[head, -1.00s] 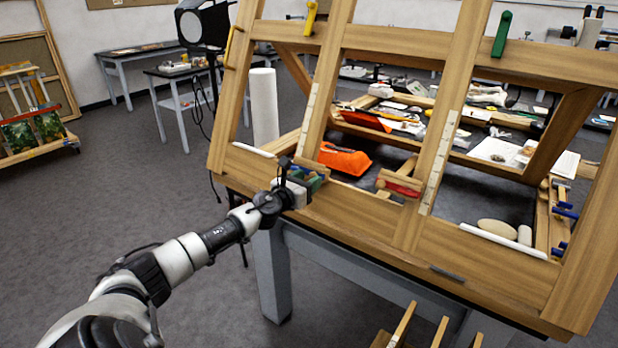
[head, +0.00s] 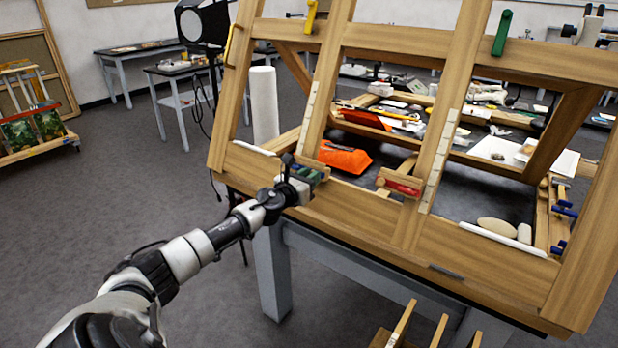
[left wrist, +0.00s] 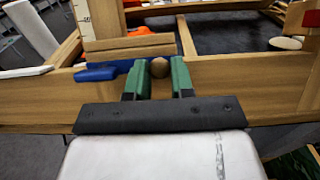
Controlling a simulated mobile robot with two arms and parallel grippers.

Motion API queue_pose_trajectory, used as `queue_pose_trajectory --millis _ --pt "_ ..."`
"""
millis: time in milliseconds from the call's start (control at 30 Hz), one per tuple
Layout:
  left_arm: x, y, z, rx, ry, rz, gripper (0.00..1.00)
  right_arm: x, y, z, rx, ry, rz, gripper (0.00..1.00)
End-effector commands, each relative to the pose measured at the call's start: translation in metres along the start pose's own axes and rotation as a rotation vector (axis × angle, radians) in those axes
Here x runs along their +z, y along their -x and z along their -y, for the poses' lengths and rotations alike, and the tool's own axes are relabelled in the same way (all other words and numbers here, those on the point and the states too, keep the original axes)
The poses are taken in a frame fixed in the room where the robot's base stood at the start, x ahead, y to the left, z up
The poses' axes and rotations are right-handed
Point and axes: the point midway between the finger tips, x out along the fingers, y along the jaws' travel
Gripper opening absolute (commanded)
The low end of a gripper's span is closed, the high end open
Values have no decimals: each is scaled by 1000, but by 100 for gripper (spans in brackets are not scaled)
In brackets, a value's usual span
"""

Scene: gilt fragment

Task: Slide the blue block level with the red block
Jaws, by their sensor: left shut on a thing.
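The blue block (left wrist: 100,72) shows in the left wrist view, low in the wooden frame, under a wooden rail (left wrist: 130,46). A round wooden knob (left wrist: 159,67) stands out from it. My left gripper (left wrist: 157,76) has its green fingers on either side of this knob, shut on it. In the head view my left gripper (head: 312,174) is at the frame's left upright and hides most of the blue block. The red block (head: 403,187) sits between wooden rails by the middle upright. I cannot tell whether the two are level. My right gripper is out of view.
White scale strips run along the left upright (head: 309,118) and middle upright (head: 440,160). An orange object (head: 344,159) lies behind the frame. Yellow (head: 310,17) and green (head: 502,34) clamps sit on the top bar.

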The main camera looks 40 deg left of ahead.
Motion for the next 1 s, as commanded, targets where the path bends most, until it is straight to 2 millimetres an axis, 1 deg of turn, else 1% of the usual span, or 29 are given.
queue_pose_trajectory --millis 33,200,267,333,567,600,733,767,1000 --pt "8 -2 0 1 0 3 0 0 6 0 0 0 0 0" --pt "34 -12 -1 2 1 7 0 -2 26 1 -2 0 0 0" --pt "40 -15 -1 2 1 7 0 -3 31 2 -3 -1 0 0" --pt "42 -17 -1 2 1 6 0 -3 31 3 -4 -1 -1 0" --pt "37 -16 0 1 0 3 0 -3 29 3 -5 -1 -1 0" --pt "37 -16 0 1 0 3 26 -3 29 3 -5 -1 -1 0" --pt "37 -16 0 1 0 2 46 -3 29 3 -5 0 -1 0" --pt "37 -16 0 1 0 2 48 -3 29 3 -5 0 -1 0" --pt "36 -16 0 0 0 2 48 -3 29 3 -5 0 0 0"
